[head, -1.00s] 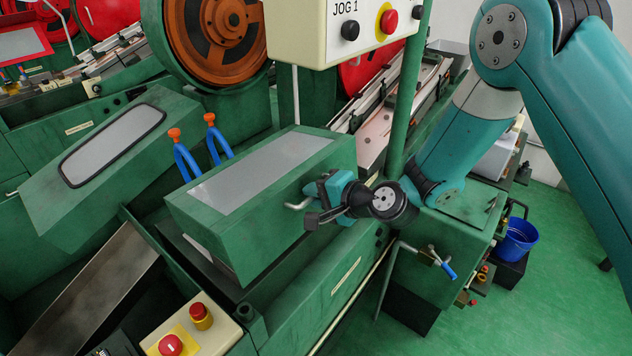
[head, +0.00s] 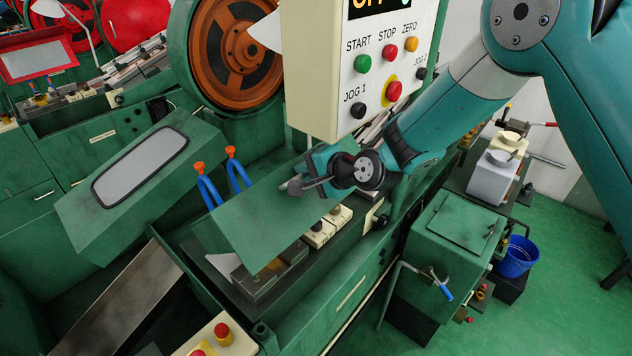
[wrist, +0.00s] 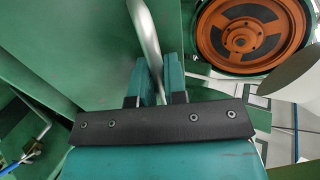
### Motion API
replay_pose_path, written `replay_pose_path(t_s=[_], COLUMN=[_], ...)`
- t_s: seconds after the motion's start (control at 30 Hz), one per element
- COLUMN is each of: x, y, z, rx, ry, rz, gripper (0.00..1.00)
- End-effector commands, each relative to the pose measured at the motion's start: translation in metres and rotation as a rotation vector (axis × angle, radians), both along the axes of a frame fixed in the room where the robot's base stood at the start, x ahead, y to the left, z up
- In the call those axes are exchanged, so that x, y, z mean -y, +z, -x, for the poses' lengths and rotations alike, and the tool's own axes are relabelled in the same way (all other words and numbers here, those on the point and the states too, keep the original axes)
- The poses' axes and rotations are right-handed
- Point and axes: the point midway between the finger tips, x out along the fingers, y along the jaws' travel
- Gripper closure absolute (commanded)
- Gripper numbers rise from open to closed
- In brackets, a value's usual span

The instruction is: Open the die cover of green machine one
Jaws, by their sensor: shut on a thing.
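The die cover (head: 262,218) of the green machine is a green lid, tilted up in the middle of the head view. Die blocks (head: 318,234) show beneath and beside its raised edge. My gripper (head: 299,186) is at the upper right edge of the cover. In the wrist view, my gripper (wrist: 157,82) is shut on the bent metal bar handle (wrist: 144,36) of the cover, which passes between the fingers. In the head view my gripper mostly hides the handle.
A cream control panel (head: 350,75) hangs just above my gripper and arm. A brown flywheel (head: 235,45) stands behind. Blue hoses (head: 208,190) with orange tips rise left of the cover.

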Motion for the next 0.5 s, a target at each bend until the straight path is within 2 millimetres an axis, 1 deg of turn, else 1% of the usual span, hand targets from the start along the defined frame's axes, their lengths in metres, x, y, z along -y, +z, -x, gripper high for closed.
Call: replay_pose_path(t_s=[0.03, 0.13, 0.5], x=[-0.0033, -0.0063, -0.0089], y=[0.0063, 0.0105, 0.013], z=[-0.0021, -0.0044, -0.006], rx=[0.008, 0.009, 0.008], ry=[0.003, 0.003, 0.004], rz=[0.0, -0.001, 0.0], gripper=[1.0, 1.0, 1.0])
